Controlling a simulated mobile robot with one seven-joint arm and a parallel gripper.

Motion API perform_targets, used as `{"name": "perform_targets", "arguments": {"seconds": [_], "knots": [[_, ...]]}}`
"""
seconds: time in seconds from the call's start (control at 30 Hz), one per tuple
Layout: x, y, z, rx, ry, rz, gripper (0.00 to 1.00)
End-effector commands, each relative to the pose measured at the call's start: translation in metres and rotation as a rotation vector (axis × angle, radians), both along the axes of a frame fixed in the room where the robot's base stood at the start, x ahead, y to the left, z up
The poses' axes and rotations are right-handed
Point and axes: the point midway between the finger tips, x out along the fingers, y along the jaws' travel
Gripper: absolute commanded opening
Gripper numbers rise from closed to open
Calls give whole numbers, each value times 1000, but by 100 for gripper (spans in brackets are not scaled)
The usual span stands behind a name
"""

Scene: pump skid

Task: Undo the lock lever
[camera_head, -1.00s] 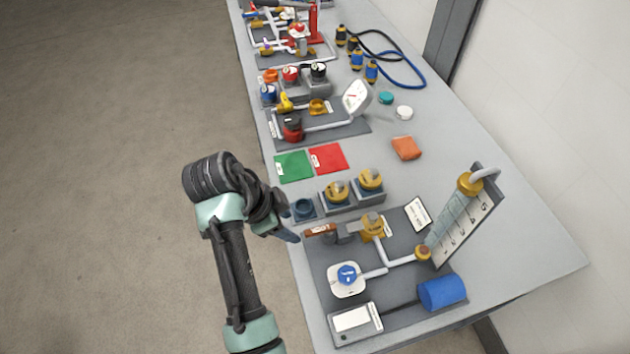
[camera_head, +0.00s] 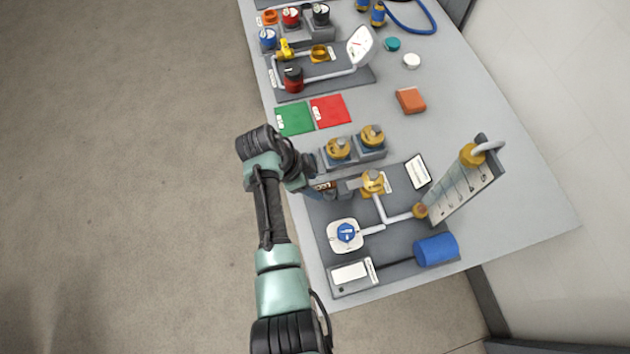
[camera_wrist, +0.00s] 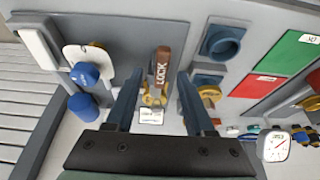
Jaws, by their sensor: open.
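The lock lever (camera_wrist: 162,66) has a brown handle marked LOCK. In the wrist view it stands between the two fingers of my gripper (camera_wrist: 157,90), with a gap on each side. My gripper is open and does not hold the lever. In the head view the brown handle (camera_head: 325,186) shows just beside my gripper (camera_head: 306,178), near the table's front edge. A grey bar joins the handle to a yellow fitting (camera_head: 372,182) on the dark panel. My wrist hides part of the handle's end.
A blue knob (camera_head: 346,232) on a white plate and a blue cylinder (camera_head: 436,249) are on the same panel. A ruled gauge board (camera_head: 466,187) stands at the right. Yellow-topped sockets (camera_head: 338,149) are close behind the lever. Green (camera_head: 294,118) and red (camera_head: 330,110) mats lie farther back.

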Motion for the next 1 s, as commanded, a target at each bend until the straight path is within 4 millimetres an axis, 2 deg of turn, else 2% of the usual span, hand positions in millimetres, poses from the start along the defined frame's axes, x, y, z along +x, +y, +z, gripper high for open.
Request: {"name": "perform_targets", "arguments": {"seconds": [0.2,0.53,0.83,1.0], "knots": [[3,-6,-14,0,-1,-1,54],[3,-6,-17,1,-3,0,54],[3,-6,-16,1,-3,1,0],[3,-6,-16,1,-3,1,0]]}}
